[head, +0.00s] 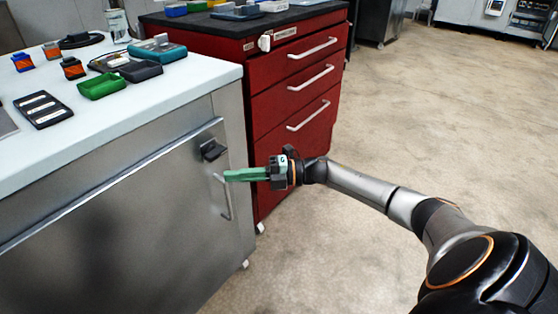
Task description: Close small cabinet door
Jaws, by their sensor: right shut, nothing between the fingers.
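The small steel cabinet has a grey metal door (120,225) with a black latch (212,150) and a thin silver handle (222,197) near its right edge. The door's top edge shows as a bright strip below the white worktop. I cannot tell whether a small gap remains behind the door. My right gripper (227,176) has green fingers, is shut and empty, and points left at the handle's upper part. Its tips overlap the handle in the picture; contact cannot be told. My left gripper is not in view.
The white worktop (200,78) holds a green tray (101,86), a dark tray (43,109) and other small items. A red drawer cabinet (300,100) with silver handles stands right behind. The concrete floor (430,120) to the right is clear.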

